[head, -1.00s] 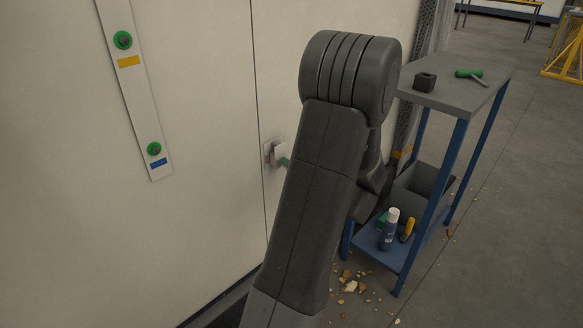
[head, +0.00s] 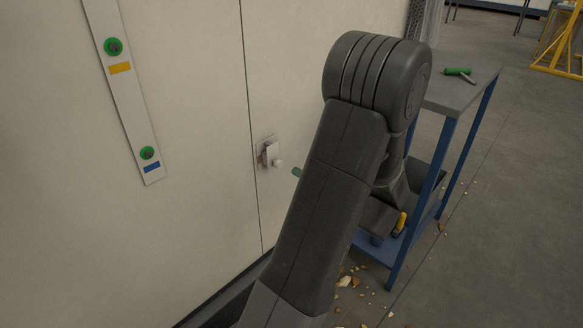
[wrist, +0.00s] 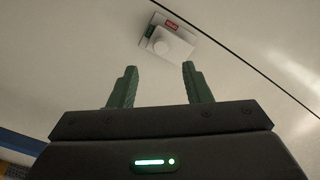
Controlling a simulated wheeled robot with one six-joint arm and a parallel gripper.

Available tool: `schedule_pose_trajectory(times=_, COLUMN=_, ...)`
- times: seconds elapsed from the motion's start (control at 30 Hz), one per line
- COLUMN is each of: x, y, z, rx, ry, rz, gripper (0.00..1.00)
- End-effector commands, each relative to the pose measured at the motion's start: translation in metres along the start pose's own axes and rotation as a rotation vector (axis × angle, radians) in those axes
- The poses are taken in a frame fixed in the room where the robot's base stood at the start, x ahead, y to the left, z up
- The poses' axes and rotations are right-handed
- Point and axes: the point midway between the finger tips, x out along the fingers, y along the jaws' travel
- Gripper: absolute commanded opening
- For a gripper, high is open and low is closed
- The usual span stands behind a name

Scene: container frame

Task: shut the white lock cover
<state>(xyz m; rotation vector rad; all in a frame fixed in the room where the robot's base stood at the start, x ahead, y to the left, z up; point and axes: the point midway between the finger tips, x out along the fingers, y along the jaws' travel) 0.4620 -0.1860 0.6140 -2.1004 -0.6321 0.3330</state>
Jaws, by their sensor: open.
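The white lock cover (head: 272,152) is on a small plate on the pale wall, just right of the vertical seam, with a round white knob (head: 279,163) at its lower right. In the wrist view the cover (wrist: 181,48) lies beyond my fingertips, with a red label and a green patch on the plate beside it. It looks partly swung out from the plate, but how far I cannot tell. My gripper (wrist: 159,66) is open and empty, its green fingers apart from the cover. In the head view only one green fingertip (head: 297,172) shows; my arm hides the rest.
A strip (head: 128,88) with two green buttons is on the wall at left. A blue-framed cart (head: 462,92) stands at right behind my arm, with a green-handled tool (head: 458,71) on top. Crumbly debris (head: 345,281) lies on the floor. The wall around the cover is clear.

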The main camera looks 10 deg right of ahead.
Motion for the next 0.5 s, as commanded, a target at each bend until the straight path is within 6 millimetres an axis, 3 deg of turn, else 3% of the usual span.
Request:
schedule_pose_trajectory(times=0.2, x=-0.040, y=-0.001, z=-0.002, rx=0.001, ry=0.004, rz=0.002, gripper=0.44)
schedule_pose_trajectory(times=0.5, x=-0.060, y=0.000, z=0.000, rx=0.000, ry=0.000, rz=0.000, gripper=0.44)
